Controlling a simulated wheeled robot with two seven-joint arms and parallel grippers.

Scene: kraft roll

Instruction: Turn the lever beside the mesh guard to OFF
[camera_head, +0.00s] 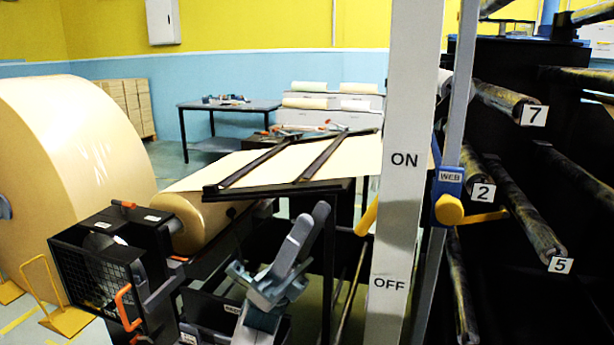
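The black mesh guard (88,275) stands at the lower left, in front of the paper rolls. An orange handle (126,307) sits at its right side, pointing up and tilted. A white post (402,130) right of centre is marked ON above and OFF below. Beside it, a blue WEB block (448,184) with a yellow knob (449,210) sits on a grey pole, lower than the ON mark and above OFF. My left gripper (311,216) is at the lower centre, between guard and post. My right gripper is out of view.
A large kraft roll (70,150) fills the left. A paper-covered table (345,160) with dark rails lies behind my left gripper. Dark racks with numbered rollers (525,205) crowd the right. A yellow stand (65,315) is on the floor at lower left.

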